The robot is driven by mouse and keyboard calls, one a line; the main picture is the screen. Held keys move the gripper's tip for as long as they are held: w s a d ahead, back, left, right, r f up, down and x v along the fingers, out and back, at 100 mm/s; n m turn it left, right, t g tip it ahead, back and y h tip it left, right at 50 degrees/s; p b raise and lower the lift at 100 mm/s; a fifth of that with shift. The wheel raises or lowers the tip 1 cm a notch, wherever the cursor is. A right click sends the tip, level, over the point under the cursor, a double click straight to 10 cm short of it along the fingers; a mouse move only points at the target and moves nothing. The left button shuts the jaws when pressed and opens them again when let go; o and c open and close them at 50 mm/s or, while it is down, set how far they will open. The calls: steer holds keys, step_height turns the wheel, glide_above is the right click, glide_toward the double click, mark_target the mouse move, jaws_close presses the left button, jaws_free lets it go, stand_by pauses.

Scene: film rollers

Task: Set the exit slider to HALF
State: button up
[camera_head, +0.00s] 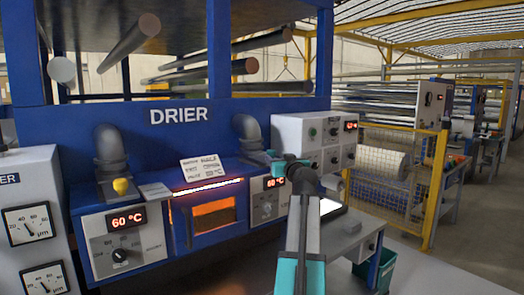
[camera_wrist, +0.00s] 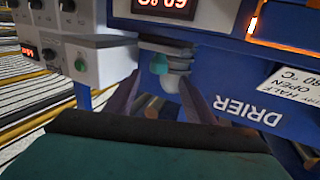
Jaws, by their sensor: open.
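The blue drier (camera_head: 180,116) carries two grey ducts. The left duct (camera_head: 108,150) has a yellow knob (camera_head: 120,187) low on its front. The right duct (camera_head: 250,130) is partly hidden by my arm in the head view. In the wrist view, which is upside down, a green knob (camera_wrist: 160,64) sits on a grey duct (camera_wrist: 175,84). My gripper (camera_wrist: 158,100) is open and empty, its two fingers spread toward that duct, with the knob beyond them. I cannot tell the slider's setting. A white card (camera_head: 203,167) on the drier shows "OPEN" and "HALF" in the wrist view (camera_wrist: 297,88).
A glowing orange window (camera_head: 213,217) is in the drier's middle. Displays read 60 °C. A grey control box (camera_head: 315,138) with knobs stands at right, close to my arm. A yellow mesh fence (camera_head: 400,170) and a green bin (camera_head: 384,268) are further right.

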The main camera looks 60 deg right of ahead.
steer(key=shift+d+r, duration=0.15)
steer(key=shift+r, duration=0.1)
steer(key=shift+w, duration=0.15)
steer(key=shift+p+x, duration=0.35)
steer(key=shift+x, duration=0.85)
steer(key=shift+p+x, duration=1.4)
steer(key=shift+x, duration=4.2)
jaws_close()
